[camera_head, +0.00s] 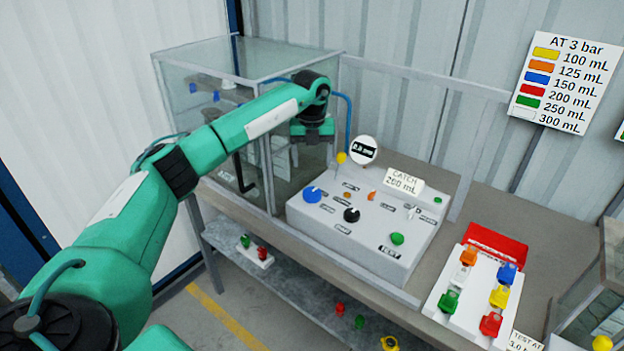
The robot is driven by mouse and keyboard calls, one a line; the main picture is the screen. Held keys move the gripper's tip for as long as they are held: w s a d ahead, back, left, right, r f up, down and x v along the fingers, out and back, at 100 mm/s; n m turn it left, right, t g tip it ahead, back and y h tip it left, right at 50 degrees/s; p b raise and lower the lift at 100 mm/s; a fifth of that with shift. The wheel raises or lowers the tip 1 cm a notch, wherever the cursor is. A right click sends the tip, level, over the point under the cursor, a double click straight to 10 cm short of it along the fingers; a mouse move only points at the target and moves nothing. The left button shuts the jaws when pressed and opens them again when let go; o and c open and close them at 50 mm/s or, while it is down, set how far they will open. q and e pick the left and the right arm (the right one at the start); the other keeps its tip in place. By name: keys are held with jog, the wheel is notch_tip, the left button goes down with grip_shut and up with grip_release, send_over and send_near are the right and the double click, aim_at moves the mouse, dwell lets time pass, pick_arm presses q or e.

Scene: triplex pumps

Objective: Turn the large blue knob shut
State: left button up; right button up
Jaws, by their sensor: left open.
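The large blue knob (312,195) sits at the left front of the sloped white control panel (390,258), with a small white mark on its top. A black knob (351,215) is to its right. My left arm reaches in from the left and bends down at its far end. My left gripper (314,142) is small in the picture, behind and above the blue knob and apart from it, near the glass case. It is open and holds nothing that I can see. The fingers are hard to make out. My right gripper is not in view.
A glass case (190,95) stands left of the panel. A yellow-topped lever (341,158) and a round gauge (363,150) rise at the panel's back. A white rack with coloured pieces (470,290) and a red tray (497,243) are at the right. A shelf (290,295) runs below.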

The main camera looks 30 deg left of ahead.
pick_arm(q)
notch_tip(320, 180, up, 4)
jog(key=shift+f, duration=0.15)
dwell(0.5)
